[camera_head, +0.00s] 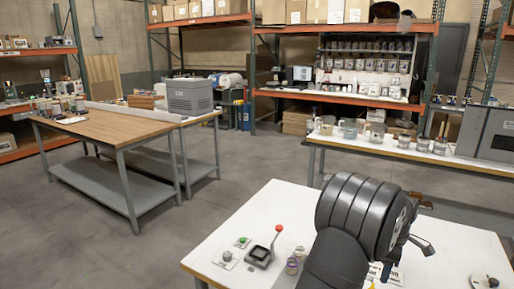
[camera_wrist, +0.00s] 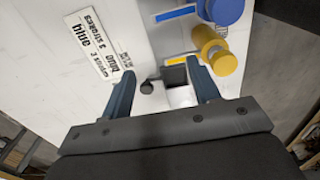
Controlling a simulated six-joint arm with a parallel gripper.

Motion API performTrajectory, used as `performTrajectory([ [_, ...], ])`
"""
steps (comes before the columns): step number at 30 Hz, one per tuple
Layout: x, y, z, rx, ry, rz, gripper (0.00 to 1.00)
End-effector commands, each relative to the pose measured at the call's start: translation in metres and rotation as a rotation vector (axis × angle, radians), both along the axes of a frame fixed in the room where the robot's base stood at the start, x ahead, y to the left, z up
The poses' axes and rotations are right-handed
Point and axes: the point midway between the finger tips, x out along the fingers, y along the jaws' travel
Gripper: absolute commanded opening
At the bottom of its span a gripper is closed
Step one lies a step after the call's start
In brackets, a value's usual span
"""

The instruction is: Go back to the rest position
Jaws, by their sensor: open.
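My gripper (camera_wrist: 160,65) is open in the wrist view, with its two dark blue fingers apart and nothing held between them. It is over a white surface. Beyond and between the fingers are a small dark knob (camera_wrist: 147,87) and a dark square piece (camera_wrist: 175,74). In the head view my dark arm covers part of the white table (camera_head: 245,215), and only a bit of my gripper (camera_head: 424,246) shows at the right of the arm.
A printed card (camera_wrist: 92,45) reading "blue", a yellow cylinder (camera_wrist: 218,52) and a blue cylinder (camera_wrist: 222,10) are close by. Jars line the bench behind (camera_head: 455,160).

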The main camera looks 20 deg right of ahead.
Motion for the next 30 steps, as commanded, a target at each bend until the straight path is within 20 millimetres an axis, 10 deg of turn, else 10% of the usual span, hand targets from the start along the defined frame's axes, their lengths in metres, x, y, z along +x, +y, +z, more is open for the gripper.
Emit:
performTrajectory([
  [16, 0.064, 0.077, -0.002, 0.001, 0.001, 0.002, 0.56],
  [30, 0.063, 0.075, -0.019, 0.001, 0.001, 0.000, 0.56],
])
